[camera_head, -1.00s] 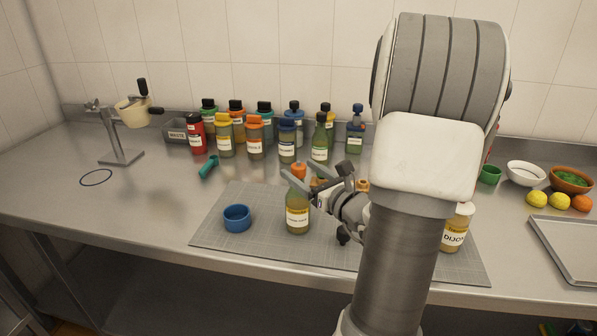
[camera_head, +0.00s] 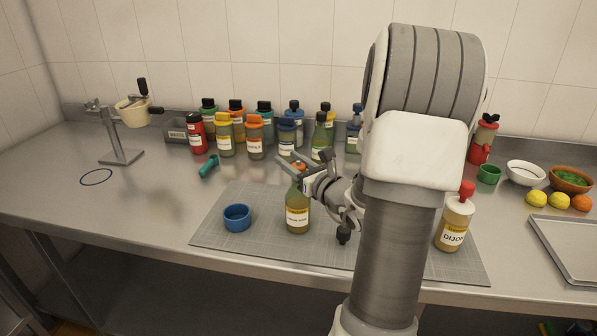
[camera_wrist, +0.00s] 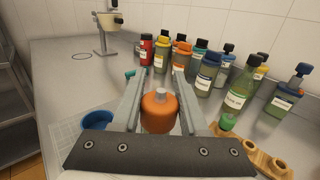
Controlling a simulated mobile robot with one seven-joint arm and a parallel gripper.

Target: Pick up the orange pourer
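The orange pourer (camera_wrist: 160,112) sits on top of an upright bottle with a white label (camera_head: 297,216), which stands on the grey mat. In the head view the orange pourer (camera_head: 299,167) shows only in part behind my fingers. My gripper (camera_head: 303,160) is at the height of the bottle's top. In the wrist view my gripper (camera_wrist: 162,72) is open, with one finger on each side of the orange pourer. Whether either finger touches it I cannot tell. The bottle's body is hidden below the pourer in the wrist view.
A blue cup (camera_head: 237,219) stands left of the bottle. A DIJON bottle with a red top (camera_head: 454,225) stands right of my arm. Several capped bottles line the back wall. A tan holder with a green pourer (camera_wrist: 228,122) is close to my right finger.

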